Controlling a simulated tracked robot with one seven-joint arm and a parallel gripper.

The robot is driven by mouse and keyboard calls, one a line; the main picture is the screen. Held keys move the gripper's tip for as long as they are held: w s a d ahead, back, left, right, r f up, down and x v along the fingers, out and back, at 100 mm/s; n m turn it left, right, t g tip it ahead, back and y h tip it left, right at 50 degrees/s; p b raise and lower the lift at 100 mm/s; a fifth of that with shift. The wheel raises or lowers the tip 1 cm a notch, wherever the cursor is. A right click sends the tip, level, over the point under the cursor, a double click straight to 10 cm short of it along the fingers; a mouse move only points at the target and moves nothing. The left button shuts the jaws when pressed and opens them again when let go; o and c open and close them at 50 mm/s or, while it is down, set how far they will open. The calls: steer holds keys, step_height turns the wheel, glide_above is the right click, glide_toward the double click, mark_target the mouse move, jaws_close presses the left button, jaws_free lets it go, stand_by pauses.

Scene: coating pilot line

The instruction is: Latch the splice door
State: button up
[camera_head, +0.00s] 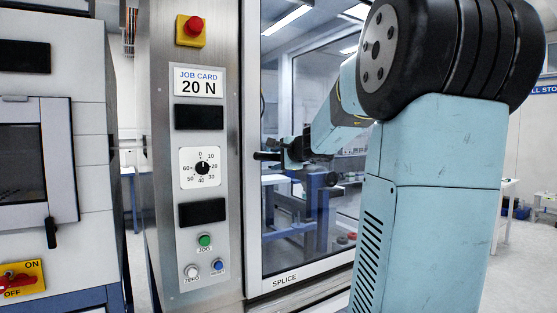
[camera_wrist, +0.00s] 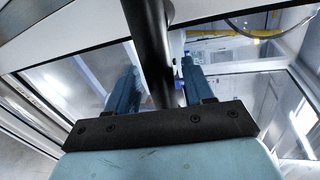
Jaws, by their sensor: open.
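The splice door (camera_head: 310,267) is a glazed door in a pale metal frame, with a "SPLICE" label at its lower left. Its left edge lies along the steel control panel; I cannot tell whether it is fully shut or latched. A black bar handle (camera_head: 266,156) sticks out near that left edge. My gripper (camera_head: 284,153) is at the handle, in front of the glass. In the wrist view the dark handle bar (camera_wrist: 152,45) runs between the two blue fingers of my gripper (camera_wrist: 160,80). The fingers are open, with gaps on the bar's sides. The latch itself is not clear.
The control panel (camera_head: 158,190) stands left of the door, with a red emergency button (camera_head: 194,27), a job card reading 20 N (camera_head: 198,82), a dial (camera_head: 202,168) and several small buttons. A grey cabinet (camera_head: 88,150) stands farther left. My arm covers the door's right side.

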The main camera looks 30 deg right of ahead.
steer(key=shift+c, duration=0.5)
jaws_close()
